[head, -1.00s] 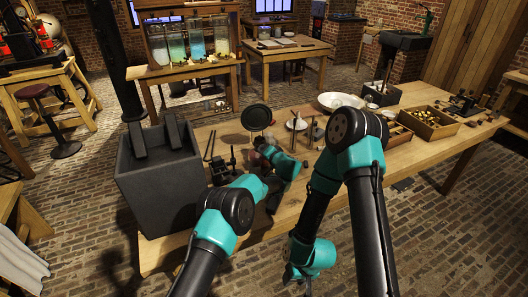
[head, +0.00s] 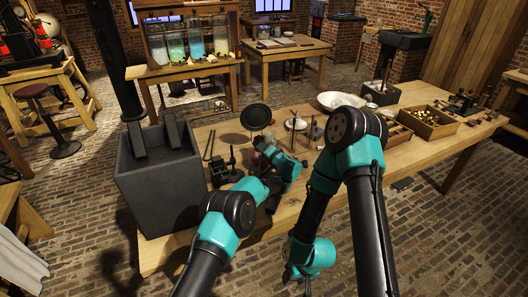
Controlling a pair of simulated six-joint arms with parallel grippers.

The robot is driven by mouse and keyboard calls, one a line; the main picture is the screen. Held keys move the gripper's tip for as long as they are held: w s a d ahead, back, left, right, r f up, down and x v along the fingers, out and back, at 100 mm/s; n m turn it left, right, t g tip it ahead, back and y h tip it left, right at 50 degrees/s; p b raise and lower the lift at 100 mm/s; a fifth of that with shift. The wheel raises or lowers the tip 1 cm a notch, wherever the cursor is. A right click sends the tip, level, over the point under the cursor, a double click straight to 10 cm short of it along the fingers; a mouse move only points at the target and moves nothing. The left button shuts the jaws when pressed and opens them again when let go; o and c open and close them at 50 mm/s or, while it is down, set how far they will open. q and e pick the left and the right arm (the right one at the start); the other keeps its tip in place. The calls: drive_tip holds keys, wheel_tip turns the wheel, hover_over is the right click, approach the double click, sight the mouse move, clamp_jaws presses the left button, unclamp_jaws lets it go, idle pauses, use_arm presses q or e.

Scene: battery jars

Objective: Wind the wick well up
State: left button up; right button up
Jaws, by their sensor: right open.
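My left gripper (head: 268,148) is over the near left part of the workbench, among small dark items. Its fingers are small and partly covered by my own wrist, so I cannot tell whether they are shut on anything. A small reddish shape shows right at its fingertips. No lamp or wick can be made out clearly; one may be hidden behind my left wrist. A dark round disc (head: 256,117) stands upright just beyond the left gripper. My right gripper (head: 299,284) hangs low in front of the bench's near edge, open and empty, apart from everything on the bench.
A large dark open box (head: 160,190) stands at the bench's left end. Dark stands (head: 222,168) are close left of my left gripper. A white bowl (head: 338,100) and wooden trays (head: 429,124) are farther right. The wooden bench top (head: 440,150) has bare room at the right front.

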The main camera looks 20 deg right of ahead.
use_arm(q)
drive_tip(key=shift+o, duration=0.4)
drive_tip(key=shift+s, duration=0.15)
drive_tip(key=v, duration=1.1)
drive_tip(key=shift+s+d, duration=0.2)
drive_tip(key=shift+s, duration=0.15)
